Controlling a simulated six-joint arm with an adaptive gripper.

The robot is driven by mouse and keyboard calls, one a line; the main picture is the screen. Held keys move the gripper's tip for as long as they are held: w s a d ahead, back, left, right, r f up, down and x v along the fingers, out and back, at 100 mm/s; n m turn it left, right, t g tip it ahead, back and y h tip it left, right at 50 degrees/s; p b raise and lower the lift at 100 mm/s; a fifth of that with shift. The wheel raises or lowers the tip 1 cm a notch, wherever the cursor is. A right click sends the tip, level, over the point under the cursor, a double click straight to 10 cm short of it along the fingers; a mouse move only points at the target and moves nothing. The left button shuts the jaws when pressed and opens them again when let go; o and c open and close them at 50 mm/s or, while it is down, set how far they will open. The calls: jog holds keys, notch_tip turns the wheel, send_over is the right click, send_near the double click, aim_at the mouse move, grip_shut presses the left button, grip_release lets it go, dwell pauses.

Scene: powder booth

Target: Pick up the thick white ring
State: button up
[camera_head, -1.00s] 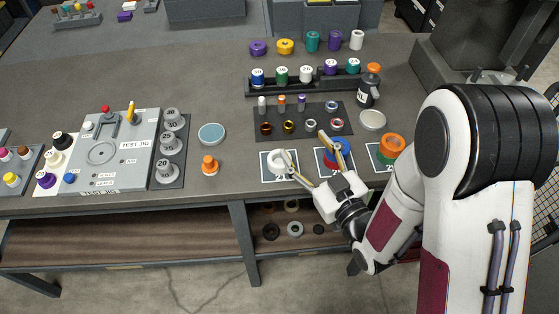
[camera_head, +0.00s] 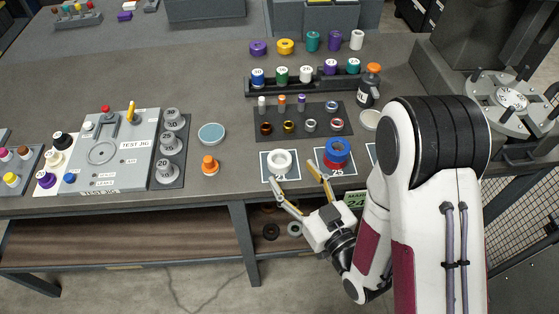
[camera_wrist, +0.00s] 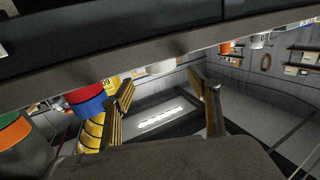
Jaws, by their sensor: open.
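The thick white ring (camera_head: 279,160) lies flat on a white-bordered card near the front edge of the bench. My gripper (camera_head: 292,174) is open and empty, just in front of the ring and to its right, with its fingers spread and its body past the bench edge. The fingertips appear apart from the ring.
A blue ring (camera_head: 337,147) on a red one stands on the card to the right, close to my right finger. An orange-topped piece (camera_head: 210,164) stands to the left. A dark mat (camera_head: 317,112) with small rings lies behind. Bench between orange piece and card is clear.

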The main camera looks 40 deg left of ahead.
aim_at(284, 165)
jog(key=shift+x, duration=1)
jog(key=shift+a, duration=0.1)
jog(key=shift+x, duration=2.5)
jog(key=shift+s, duration=0.1)
jog(key=c, duration=1.4)
